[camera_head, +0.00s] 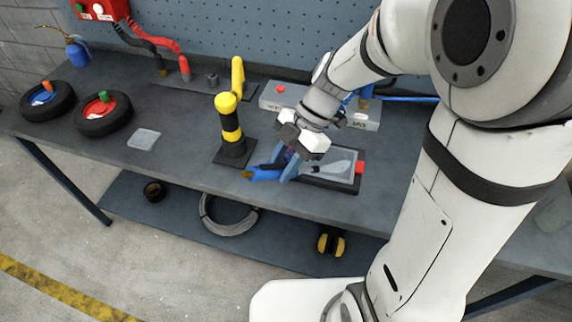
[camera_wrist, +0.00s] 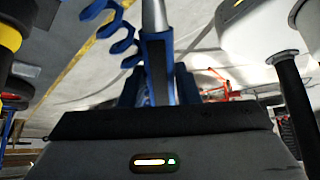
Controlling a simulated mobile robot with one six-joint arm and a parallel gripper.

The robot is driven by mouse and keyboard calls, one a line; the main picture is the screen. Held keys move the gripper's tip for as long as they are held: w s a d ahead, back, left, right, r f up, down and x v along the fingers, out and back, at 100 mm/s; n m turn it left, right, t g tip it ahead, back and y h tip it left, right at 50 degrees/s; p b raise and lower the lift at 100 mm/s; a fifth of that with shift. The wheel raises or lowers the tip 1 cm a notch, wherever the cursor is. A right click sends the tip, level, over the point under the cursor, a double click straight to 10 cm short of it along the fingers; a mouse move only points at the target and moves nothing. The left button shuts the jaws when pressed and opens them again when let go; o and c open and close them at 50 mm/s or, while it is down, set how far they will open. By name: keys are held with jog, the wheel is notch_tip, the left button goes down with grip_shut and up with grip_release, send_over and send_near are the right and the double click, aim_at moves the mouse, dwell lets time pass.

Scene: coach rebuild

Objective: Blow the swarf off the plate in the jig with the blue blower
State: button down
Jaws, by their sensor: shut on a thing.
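My gripper (camera_head: 284,163) is shut on the blue blower (camera_head: 264,174), held over the bench's front part, just left of the jig. In the wrist view the blower (camera_wrist: 157,68) shows as a blue and black body with a grey metal tube running up out of the picture. The jig (camera_head: 345,186) is a dark frame with a red block (camera_head: 360,168) at its right end. The plate (camera_head: 338,166) is a pale grey sheet lying in the jig, its left part partly hidden by my gripper. Swarf is too small to make out.
A yellow and black post (camera_head: 231,122) stands left of my gripper. A grey box (camera_head: 285,97) with a red button lies behind. Bare bench top lies between tray and post.

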jog(key=shift+s, duration=0.1)
dwell(1.1)
jog(key=shift+d, duration=0.1)
jog(key=c, duration=1.6)
grip_release()
jog(key=shift+c, duration=0.2)
grip_shut()
jog(key=shift+r, duration=0.15)
jog(key=shift+r+p, duration=0.95)
jog(key=shift+r, duration=1.9)
